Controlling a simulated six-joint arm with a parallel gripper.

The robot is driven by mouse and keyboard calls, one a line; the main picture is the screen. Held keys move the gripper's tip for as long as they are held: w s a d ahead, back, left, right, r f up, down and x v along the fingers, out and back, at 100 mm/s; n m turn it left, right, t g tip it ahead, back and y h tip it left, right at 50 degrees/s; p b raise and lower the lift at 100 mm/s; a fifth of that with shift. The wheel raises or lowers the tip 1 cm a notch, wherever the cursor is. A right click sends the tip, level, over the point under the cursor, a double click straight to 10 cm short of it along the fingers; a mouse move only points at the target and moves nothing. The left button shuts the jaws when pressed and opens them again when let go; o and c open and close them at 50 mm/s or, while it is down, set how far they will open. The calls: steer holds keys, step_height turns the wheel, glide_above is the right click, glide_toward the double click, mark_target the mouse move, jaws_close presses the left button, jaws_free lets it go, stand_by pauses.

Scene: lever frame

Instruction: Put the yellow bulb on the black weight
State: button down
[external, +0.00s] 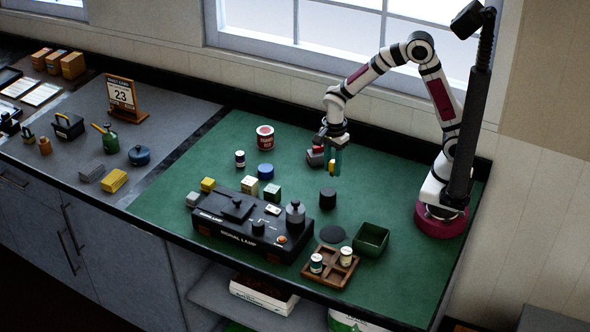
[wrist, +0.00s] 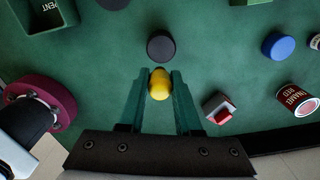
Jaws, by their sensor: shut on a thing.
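The yellow bulb (wrist: 159,84) is between the green fingers of my gripper (wrist: 160,82) in the wrist view. It also shows as a small yellow spot at the fingertips (external: 332,166) in the external view, held above the green mat. My gripper is shut on it. The black weight (external: 327,197) is a dark, short cylinder standing on the mat, lower in the external view than my gripper. In the wrist view the black weight (wrist: 161,46) lies just beyond the fingertips, apart from the bulb. Its top looks bare.
A grey block with a red part (wrist: 218,108) is right of my gripper. A red enamel tin (external: 265,137) and a blue round piece (external: 265,171) stand further left. The black signal lamp box (external: 250,230), green bin (external: 371,239) and wooden tray (external: 331,266) stand towards the front.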

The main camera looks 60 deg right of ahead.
mark_target(332, 163)
steer(key=f, duration=0.1)
steer(key=a+f, duration=0.1)
steer(key=f, duration=0.3)
steer(key=shift+w+a, duration=0.25)
steer(key=shift+f, duration=0.1)
steer(key=c, duration=0.6)
jaws_free()
steer(key=r, duration=1.2)
steer(key=shift+s+d+r, duration=0.25)
steer(key=shift+s+r, duration=0.05)
steer(key=shift+s, duration=0.05)
steer(key=s+d+r+n+y, duration=0.1)
steer(key=s+d+n, duration=0.1)
steer(key=s+n, duration=0.5)
steer(key=s+d+r+n, duration=0.1)
steer(key=s+d+n, duration=0.2)
steer(key=s+n, duration=0.5)
steer(key=s, duration=0.5)
steer(key=shift+s+d+r+y, duration=0.3)
steer(key=shift+d+r+y, duration=0.05)
steer(key=shift+y, duration=0.05)
